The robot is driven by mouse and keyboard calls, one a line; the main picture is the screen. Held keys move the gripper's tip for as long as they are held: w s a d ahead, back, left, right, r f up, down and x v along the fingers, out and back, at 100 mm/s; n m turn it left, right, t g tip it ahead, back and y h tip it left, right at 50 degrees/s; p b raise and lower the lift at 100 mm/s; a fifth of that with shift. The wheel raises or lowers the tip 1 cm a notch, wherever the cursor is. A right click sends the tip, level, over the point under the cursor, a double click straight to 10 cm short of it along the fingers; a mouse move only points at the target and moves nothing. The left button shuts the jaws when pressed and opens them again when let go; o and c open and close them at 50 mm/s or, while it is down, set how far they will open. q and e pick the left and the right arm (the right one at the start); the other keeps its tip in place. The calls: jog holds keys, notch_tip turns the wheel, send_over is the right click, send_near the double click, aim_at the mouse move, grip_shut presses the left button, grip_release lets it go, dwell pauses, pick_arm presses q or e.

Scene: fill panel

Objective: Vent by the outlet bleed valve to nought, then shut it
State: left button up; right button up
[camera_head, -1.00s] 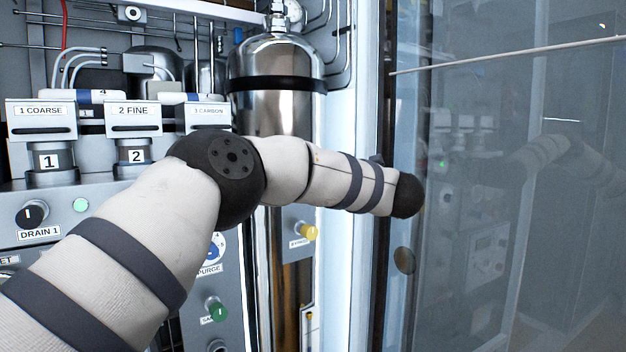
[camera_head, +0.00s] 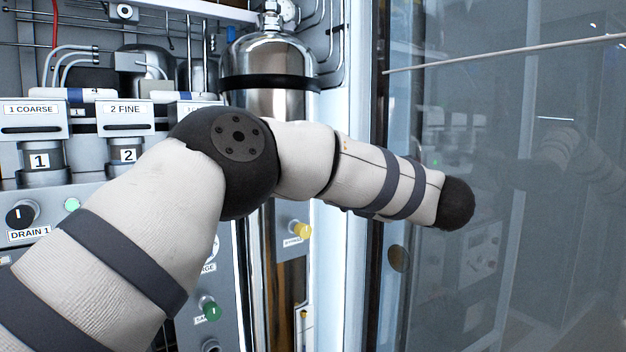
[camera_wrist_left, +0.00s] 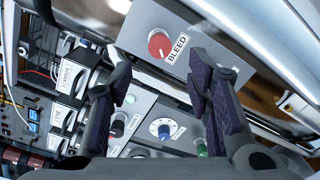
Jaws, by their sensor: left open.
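The red round knob (camera_wrist_left: 159,44) labelled BLEED sits on a grey panel block at the upper middle of the left wrist view. My left gripper (camera_wrist_left: 161,88) is open, its two dark fingers apart and empty. In that picture the knob shows above and between the fingertips, not touched by them. In the head view my left arm (camera_head: 330,165) reaches across the panel to the right. Its hand is out of sight there, and I cannot see the BLEED knob in that view. No pressure reading is legible. My right gripper is not in view.
A yellow knob (camera_head: 302,230) sits below my arm. A steel cylinder (camera_head: 270,75) stands behind my arm, and a glass door (camera_head: 520,260) stands at the right.

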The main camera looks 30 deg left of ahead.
pick_arm(q)
jog(key=shift+v, duration=1.9)
